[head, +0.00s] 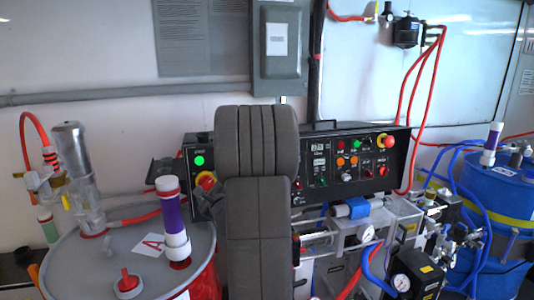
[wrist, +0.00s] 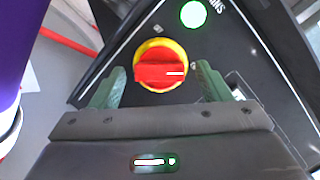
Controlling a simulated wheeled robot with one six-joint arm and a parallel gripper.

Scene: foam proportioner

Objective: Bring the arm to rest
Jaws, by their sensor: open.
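My gripper (wrist: 158,78) is open, with one green finger on each side of a red rotary knob (wrist: 165,68) on a yellow ring. Gaps show between the knob and both fingers; I cannot tell how deep the fingers reach around it. The knob's grip bar lies about level in the wrist view. In the head view the knob (head: 206,179) sits on the left end of the black control panel (head: 345,137). My raised grey arm covers the middle of the head view and hides part of the panel.
A lit green lamp (wrist: 193,14) is beside the knob. A purple and white cylinder (head: 173,218) stands close on the left, on the red drum's grey lid (head: 80,255). Clear guards, gauges and hoses crowd the lower right. A blue drum (head: 495,190) stands far right.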

